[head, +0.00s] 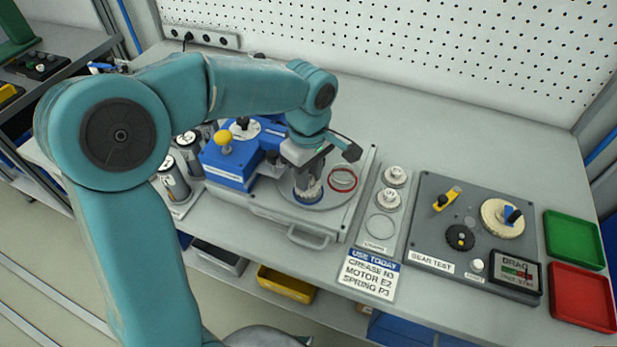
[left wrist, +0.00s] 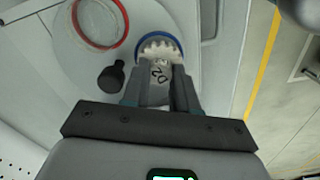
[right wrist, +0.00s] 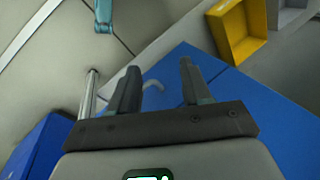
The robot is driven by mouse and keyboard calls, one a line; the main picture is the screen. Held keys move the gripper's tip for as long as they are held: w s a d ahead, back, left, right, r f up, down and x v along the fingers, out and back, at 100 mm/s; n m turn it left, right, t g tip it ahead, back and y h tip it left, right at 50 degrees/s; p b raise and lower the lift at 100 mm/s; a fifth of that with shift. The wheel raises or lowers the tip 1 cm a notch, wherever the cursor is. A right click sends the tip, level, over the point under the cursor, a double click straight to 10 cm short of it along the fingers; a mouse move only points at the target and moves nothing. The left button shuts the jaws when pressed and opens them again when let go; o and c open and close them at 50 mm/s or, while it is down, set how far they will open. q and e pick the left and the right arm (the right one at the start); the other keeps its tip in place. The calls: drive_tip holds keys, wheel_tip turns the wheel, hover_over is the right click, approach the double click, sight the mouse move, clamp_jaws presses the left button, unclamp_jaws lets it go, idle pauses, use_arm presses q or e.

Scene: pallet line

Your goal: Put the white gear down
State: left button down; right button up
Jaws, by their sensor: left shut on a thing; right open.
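The white gear (left wrist: 160,46) shows its teeth just beyond my left fingertips in the left wrist view, with a blue ring (left wrist: 178,42) around it. My left gripper (left wrist: 158,80) is shut on a pale part marked with dark writing, which appears to belong to the gear. In the head view my left gripper (head: 307,172) points down over the round grey plate (head: 326,200), with the gear (head: 306,192) low under it. I cannot tell whether the gear touches the plate. My right gripper (right wrist: 155,85) is open and empty, away from the bench top.
A red ring (head: 343,179) lies beside the gear on the plate. A blue machine (head: 230,165) with a yellow knob stands left. Right are a holder with white discs (head: 390,198), the gear test panel (head: 430,225), a green tray (head: 574,238) and a red tray (head: 583,296).

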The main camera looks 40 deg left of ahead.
use_arm(q)
drive_tip(key=shift+w+f, duration=0.1)
drive_tip(key=shift+f, duration=0.75)
drive_tip(key=shift+r, duration=0.1)
drive_tip(key=shift+f, duration=0.3)
drive_tip(key=c, duration=0.9)
unclamp_jaws()
drive_tip(key=shift+r, duration=0.1)
